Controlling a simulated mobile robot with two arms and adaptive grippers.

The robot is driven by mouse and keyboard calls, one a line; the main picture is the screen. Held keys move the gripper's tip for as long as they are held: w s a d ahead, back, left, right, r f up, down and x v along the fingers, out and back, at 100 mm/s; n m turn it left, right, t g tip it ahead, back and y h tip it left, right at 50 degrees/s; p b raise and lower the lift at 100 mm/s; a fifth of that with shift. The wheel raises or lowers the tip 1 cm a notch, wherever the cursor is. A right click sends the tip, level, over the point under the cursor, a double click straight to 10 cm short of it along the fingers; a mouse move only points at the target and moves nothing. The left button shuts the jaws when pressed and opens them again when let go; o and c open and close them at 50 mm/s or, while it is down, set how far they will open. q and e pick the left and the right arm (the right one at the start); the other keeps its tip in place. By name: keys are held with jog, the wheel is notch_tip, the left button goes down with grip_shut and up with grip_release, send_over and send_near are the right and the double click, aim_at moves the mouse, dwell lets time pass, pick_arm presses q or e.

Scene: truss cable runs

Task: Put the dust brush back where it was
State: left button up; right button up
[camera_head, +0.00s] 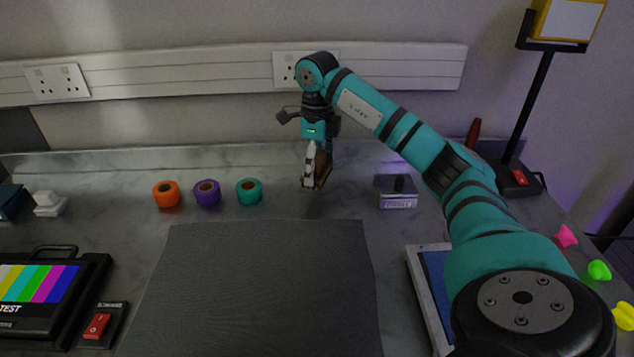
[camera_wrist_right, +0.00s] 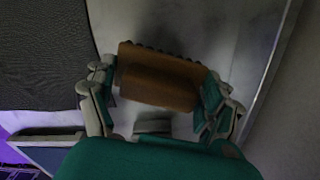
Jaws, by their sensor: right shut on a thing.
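The dust brush (camera_wrist_right: 158,77) shows in the right wrist view as a brown wooden block with dark bristles along one edge. My right gripper (camera_wrist_right: 160,88) is shut on it, with a finger at each end of the block. In the head view the right gripper (camera_head: 315,180) points down at the back of the table, and the brown brush (camera_head: 321,172) shows partly behind its fingers. I cannot tell whether the brush touches the table. My left gripper is not in view.
Orange (camera_head: 166,194), purple (camera_head: 207,193) and teal (camera_head: 249,191) tape rolls stand left of the gripper. A small grey box (camera_head: 396,191) stands right of it. A dark mat (camera_head: 265,285) lies in front, bare. A lamp stand (camera_head: 530,110) is at the back right.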

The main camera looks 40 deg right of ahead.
aim_at(317, 179)
notch_tip(317, 179, down, 4)
jog(key=shift+s+r, duration=0.1)
jog(key=shift+r, duration=0.1)
jog(key=shift+f, duration=0.4)
jog(key=o, duration=0.9)
jog(key=shift+f, duration=0.1)
jog(key=shift+c, duration=0.2)
notch_tip(317, 179, up, 12)
jog(key=shift+r+p, duration=0.15)
jog(key=shift+p, duration=0.5)
